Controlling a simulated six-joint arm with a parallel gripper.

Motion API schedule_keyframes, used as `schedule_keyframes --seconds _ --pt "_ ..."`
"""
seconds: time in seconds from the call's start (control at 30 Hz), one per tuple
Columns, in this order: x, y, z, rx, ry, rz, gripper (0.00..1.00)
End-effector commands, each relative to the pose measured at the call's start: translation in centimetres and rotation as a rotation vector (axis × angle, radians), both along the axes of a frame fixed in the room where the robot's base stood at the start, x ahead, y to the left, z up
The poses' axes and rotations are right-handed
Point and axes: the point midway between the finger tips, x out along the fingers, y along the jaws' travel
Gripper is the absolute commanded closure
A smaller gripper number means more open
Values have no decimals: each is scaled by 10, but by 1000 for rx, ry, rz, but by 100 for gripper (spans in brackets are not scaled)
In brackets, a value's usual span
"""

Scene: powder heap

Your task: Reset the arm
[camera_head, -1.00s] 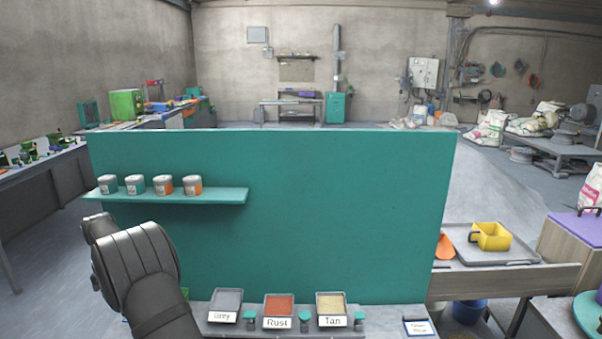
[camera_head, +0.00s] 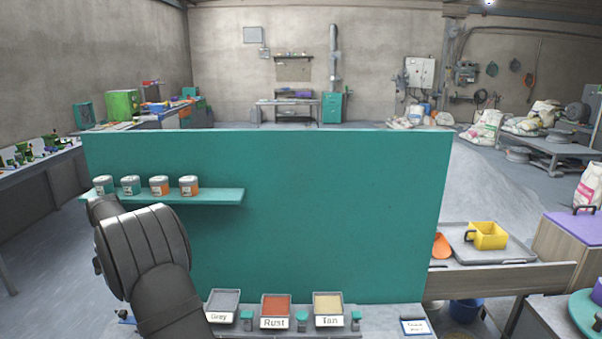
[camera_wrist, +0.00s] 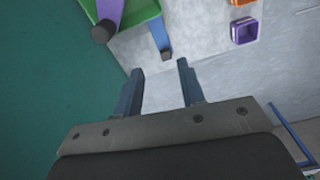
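My gripper (camera_wrist: 160,82) shows in the wrist view with its two blue-grey fingers spread apart and nothing between them. It is above a pale grey surface (camera_wrist: 205,62), beside a green panel (camera_wrist: 45,70). A green tray or scoop (camera_wrist: 140,12) with a purple part (camera_wrist: 110,12) is at the top. In the head view my arm is at the lower left, in front of the teal panel (camera_head: 320,210); the gripper itself is out of that view.
Several small jars (camera_head: 159,186) stand on the panel's shelf (camera_head: 180,198). Bins labelled Grey (camera_head: 224,299), Rust (camera_head: 275,304) and Tan (camera_head: 328,303) sit at the panel's foot. A yellow scoop (camera_head: 488,235) rests on a tray (camera_head: 510,256) at the right. Orange (camera_wrist: 240,2) and purple (camera_wrist: 244,31) containers are in the wrist view.

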Motion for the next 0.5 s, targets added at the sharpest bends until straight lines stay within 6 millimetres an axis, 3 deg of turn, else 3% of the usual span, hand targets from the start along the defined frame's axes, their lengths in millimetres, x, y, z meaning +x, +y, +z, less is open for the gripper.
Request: schedule_keyframes --seconds 0.5 --pt "-12 -36 67 122 -13 -467 64"
